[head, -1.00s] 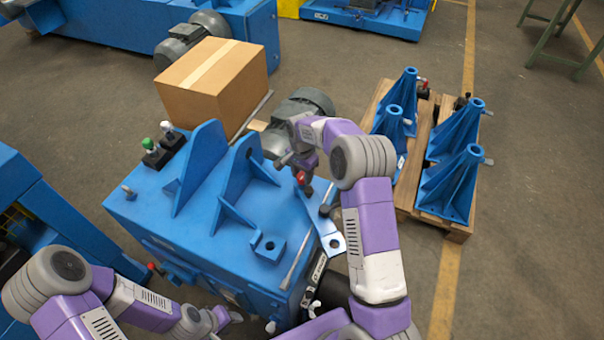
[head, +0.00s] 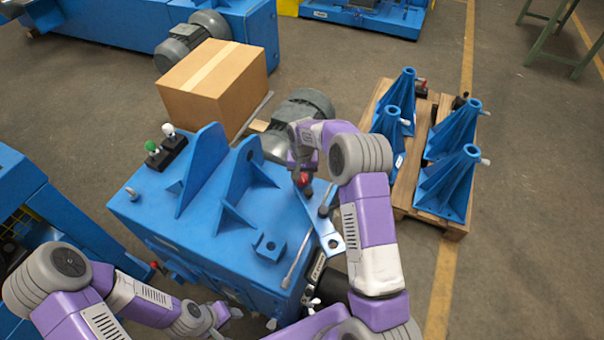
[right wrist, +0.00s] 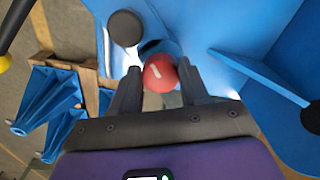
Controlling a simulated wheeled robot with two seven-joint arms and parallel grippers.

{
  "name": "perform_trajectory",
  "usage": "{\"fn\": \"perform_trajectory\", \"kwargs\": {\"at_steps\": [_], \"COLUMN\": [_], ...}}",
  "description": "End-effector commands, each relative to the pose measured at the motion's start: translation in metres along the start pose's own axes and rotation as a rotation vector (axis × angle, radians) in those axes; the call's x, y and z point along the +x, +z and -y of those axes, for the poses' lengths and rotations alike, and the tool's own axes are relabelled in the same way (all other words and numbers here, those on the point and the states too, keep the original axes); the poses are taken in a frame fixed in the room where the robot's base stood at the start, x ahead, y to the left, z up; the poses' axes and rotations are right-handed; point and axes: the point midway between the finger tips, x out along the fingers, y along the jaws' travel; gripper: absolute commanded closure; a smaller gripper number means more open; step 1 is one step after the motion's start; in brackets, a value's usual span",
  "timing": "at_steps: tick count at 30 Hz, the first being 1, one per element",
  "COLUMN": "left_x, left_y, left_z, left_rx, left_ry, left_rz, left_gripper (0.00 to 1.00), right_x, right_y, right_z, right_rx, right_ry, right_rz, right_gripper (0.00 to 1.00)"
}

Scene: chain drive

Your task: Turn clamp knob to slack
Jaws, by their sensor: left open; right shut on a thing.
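The clamp knob is a red ball with a white mark (right wrist: 160,75), held between the fingertips of my right gripper (right wrist: 155,85) in the right wrist view. The right gripper is shut on the knob; the knob's stem is mostly hidden. My left gripper (head: 229,317) is low at the front of the blue machine, away from the knob, and open; its fingers are small and partly unclear.
A dark round cap (right wrist: 125,28) sits close to the knob in the right wrist view. Blue upright ribs (head: 240,180) stand left of my right gripper. A cardboard box (head: 212,90) and grey motor (head: 300,110) are behind. A pallet (head: 405,195) with blue brackets is at right.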

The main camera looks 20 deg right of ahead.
Motion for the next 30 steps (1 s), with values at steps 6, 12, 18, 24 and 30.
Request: {"fn": "perform_trajectory", "kwargs": {"at_steps": [6,12,18,24,30], "left_x": [-0.008,-0.013,-0.017,-0.020,-0.023], "left_y": [0.000,0.001,0.001,0.001,0.001], "left_z": [-0.003,-0.005,-0.006,-0.007,-0.009], "left_rx": [0.000,0.000,0.000,0.000,0.000], "left_ry": [0.000,0.000,0.000,0.000,0.000], "left_rz": [0.000,0.000,0.000,0.000,0.000], "left_gripper": [0.57,0.57,0.57,0.57,0.57], "right_x": [-0.002,-0.001,-0.001,-0.001,-0.001], "right_y": [0.000,-0.001,-0.001,-0.002,-0.003], "right_z": [-0.001,-0.002,-0.002,-0.003,-0.004], "right_rx": [-0.205,-0.394,-0.585,-0.774,-0.964], "right_ry": [0.000,-0.001,-0.001,0.000,0.000], "right_rz": [-0.001,-0.001,-0.002,-0.002,-0.002], "right_gripper": [0.85,0.85,0.85,0.85,0.85]}}
